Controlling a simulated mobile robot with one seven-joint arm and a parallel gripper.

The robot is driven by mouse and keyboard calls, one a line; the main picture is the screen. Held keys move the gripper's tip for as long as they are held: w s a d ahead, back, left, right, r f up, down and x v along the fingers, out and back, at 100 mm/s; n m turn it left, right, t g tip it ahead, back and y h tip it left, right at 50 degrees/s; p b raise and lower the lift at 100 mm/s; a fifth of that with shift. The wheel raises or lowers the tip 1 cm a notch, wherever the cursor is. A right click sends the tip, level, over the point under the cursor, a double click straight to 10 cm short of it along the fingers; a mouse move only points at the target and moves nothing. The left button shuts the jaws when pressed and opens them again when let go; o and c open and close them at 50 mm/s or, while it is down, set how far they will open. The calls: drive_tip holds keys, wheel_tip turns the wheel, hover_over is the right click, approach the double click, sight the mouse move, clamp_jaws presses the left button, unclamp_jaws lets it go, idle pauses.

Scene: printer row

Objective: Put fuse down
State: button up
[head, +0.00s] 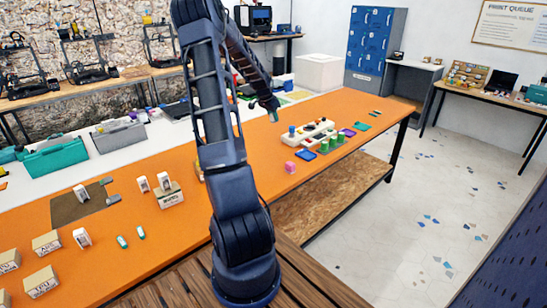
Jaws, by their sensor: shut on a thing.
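My gripper (270,104) is at the end of my arm, above the far part of the orange table (250,214). It is shut on a small pale and teal piece, the fuse (274,117), which hangs below the fingertips. The fuse appears clear of the table top, but the height is hard to tell. A cream block (311,131) with dark and coloured pieces on it lies to the right of and nearer than the fuse. Two similar small green and white pieces (122,241) (141,232) lie on the near left of the table.
Small boxes (40,281) and a brown mat (66,210) occupy the left.

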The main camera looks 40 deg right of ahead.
sight(276, 156)
drive_tip(key=f, duration=2)
drive_tip(key=shift+s, duration=0.25)
drive_tip(key=shift+f, duration=0.15)
drive_tip(key=o, duration=1)
